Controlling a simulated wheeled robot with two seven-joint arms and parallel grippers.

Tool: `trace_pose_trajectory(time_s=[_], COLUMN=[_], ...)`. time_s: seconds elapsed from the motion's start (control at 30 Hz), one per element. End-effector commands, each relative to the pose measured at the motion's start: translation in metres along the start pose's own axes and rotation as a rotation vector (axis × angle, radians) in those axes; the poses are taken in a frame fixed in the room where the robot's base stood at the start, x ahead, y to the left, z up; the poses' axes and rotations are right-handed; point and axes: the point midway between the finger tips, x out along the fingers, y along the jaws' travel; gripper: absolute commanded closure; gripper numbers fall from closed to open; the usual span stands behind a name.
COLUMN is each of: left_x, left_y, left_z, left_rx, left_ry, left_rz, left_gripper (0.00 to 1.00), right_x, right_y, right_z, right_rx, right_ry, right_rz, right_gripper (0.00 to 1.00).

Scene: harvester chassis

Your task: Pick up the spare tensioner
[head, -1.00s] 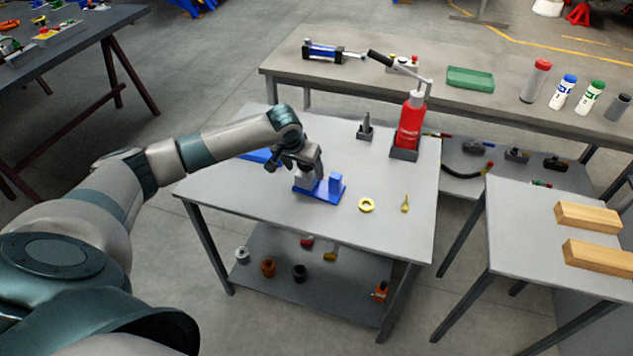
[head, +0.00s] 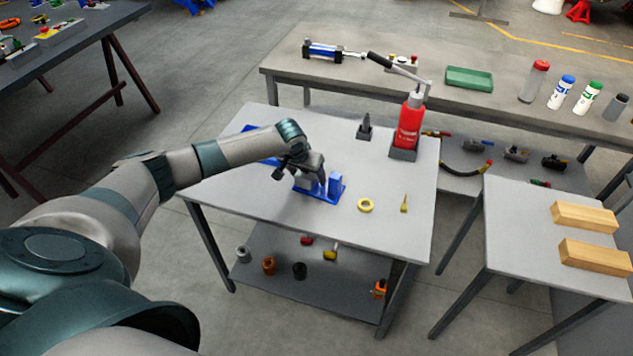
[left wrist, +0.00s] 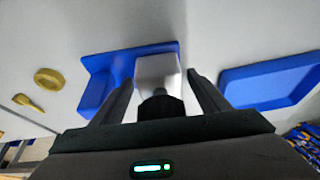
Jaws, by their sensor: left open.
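A pale grey block (left wrist: 157,72) with a dark round part at its near end is likely the spare tensioner. It sits at a blue stand (head: 335,188), which also shows in the left wrist view (left wrist: 97,92). My left gripper (head: 314,176) is over the stand and mostly hides the block in the head view. In the left wrist view my left gripper (left wrist: 158,80) is open, with one finger on each side of the block. I cannot tell whether the fingers touch it. My right gripper is not in view.
A blue tray (left wrist: 270,82) lies beside the stand. A yellow ring (head: 365,205) and a small yellow piece (head: 404,204) lie to the right on the grey table (head: 285,226). A red bottle (head: 409,125) stands at the table's back right. The table's front is clear.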

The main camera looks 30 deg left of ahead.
Motion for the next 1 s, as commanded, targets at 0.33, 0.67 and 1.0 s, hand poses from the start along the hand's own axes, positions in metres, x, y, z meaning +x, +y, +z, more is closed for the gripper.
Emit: trace_pose_trajectory(time_s=[0.33, 0.67, 1.0], left_x=[-0.0004, -0.0024, -0.0039], left_y=[-0.0002, 0.0001, 0.0001], left_z=[-0.0001, -0.0030, -0.0036], left_rx=[0.000, -0.001, -0.001], left_ry=[0.000, 0.005, 0.005], left_rz=[0.000, 0.002, 0.002], left_gripper=[0.36, 1.00, 1.00], right_x=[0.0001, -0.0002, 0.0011], right_y=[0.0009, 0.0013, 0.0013], right_z=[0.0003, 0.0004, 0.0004], right_rx=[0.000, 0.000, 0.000], right_ry=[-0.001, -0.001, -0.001], right_rz=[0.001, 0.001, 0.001], right_gripper=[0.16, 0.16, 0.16])
